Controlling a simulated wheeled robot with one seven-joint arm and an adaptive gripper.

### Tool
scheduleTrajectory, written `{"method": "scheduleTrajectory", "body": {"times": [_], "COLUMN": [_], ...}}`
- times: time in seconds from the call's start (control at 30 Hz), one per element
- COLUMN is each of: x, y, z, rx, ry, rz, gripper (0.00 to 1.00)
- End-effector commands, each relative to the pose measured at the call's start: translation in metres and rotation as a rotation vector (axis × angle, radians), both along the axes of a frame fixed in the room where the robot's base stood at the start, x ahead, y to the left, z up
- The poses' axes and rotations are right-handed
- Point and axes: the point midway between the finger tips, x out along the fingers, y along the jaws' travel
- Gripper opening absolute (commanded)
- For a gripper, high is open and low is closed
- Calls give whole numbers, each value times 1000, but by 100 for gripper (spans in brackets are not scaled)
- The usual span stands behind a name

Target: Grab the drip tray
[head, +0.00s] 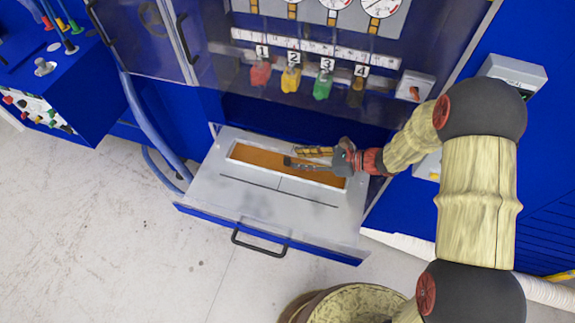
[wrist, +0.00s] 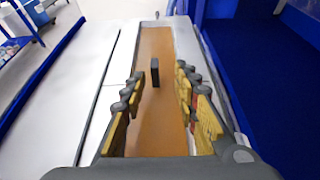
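The drip tray (head: 258,158) is a long, shallow tray with a pale rim and an orange-brown floor, set in the grey top of the pulled-out drawer. It also shows in the wrist view (wrist: 157,118), running away from me. A small dark upright block (wrist: 155,72), perhaps its handle, stands near the middle of the floor. My gripper (head: 303,157) is over the right part of the tray. In the wrist view my gripper (wrist: 158,92) is open, with yellow-padded fingers on both sides of the tray's width. The block shows beyond and between the fingers, apparently untouched.
The drawer front has a black handle (head: 260,243). Above and behind are a clear cover and colored, numbered valves (head: 322,86). Blue cabinet walls stand on both sides. A round bin (head: 345,305) is near the front. The floor at left is clear.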

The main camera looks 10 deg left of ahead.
Motion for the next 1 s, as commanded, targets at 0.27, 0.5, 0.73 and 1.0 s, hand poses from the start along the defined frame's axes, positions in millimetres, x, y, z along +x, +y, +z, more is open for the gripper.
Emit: {"method": "scheduleTrajectory", "body": {"times": [0.27, 0.5, 0.73, 1.0], "x": [-6, -4, -4, -4], "y": [31, 50, 50, 50], "z": [-11, -18, -18, -18], "rx": [0, 0, 0, 0], "ry": [1, -2, -1, -1], "rz": [4, 1, -1, -1], "gripper": [30, 30, 30, 14]}}
